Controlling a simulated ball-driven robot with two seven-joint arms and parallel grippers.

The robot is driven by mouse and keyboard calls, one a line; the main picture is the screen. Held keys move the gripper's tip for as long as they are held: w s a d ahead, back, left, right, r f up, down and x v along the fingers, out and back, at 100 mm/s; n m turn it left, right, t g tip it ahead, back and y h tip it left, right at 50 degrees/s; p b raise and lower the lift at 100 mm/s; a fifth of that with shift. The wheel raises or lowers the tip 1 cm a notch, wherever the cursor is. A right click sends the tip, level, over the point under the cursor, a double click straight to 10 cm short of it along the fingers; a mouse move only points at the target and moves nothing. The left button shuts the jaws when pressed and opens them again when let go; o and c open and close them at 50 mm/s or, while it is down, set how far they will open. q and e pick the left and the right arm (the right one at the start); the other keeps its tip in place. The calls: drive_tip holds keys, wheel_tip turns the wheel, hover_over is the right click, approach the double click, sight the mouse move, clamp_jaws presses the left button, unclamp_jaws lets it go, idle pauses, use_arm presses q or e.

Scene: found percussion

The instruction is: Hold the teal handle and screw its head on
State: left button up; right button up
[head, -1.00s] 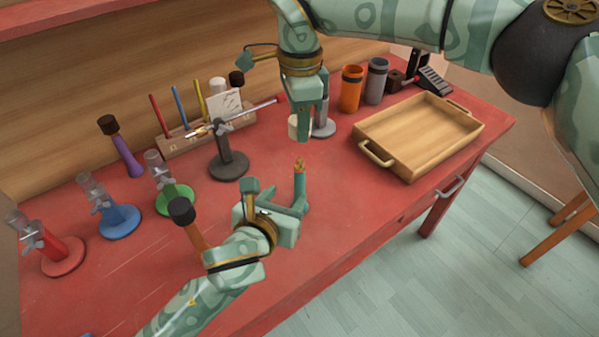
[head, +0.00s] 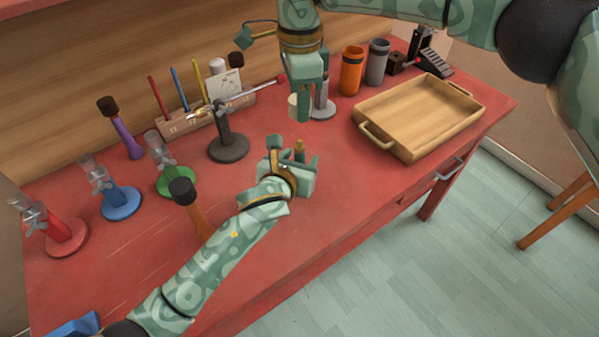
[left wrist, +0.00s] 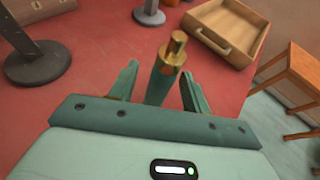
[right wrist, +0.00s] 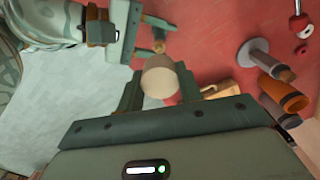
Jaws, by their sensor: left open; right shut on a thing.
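The teal handle (left wrist: 160,85) has a brass tip and stands between the spread fingers of my left gripper (left wrist: 162,85) in the left wrist view. In the head view only its brass tip (head: 299,147) shows clearly; its lower part is hidden by my left gripper (head: 292,158). That gripper is open around the handle. My right gripper (right wrist: 160,82), fingers down, is shut on a cream round head (right wrist: 160,77). In the head view the cream head (head: 293,106) is held above and apart from the brass tip.
A black stand with a clamped rod (head: 228,140) is left of the grippers, and a grey stand (head: 321,105) is just behind. A wooden tray (head: 425,115) lies right. Red, blue and green stands and an orange-handled mallet (head: 190,200) are left. The front right tabletop is clear.

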use_arm(q)
drive_tip(key=shift+x, duration=1.2)
drive_tip(key=shift+c, duration=0.3)
clamp_jaws()
use_arm(e)
hover_over(299, 140)
drive_tip(key=shift+w+f, duration=0.1)
drive_tip(key=shift+f, duration=2.35)
drive_tip(key=shift+f, duration=0.9)
drive_tip(key=shift+f, duration=0.6)
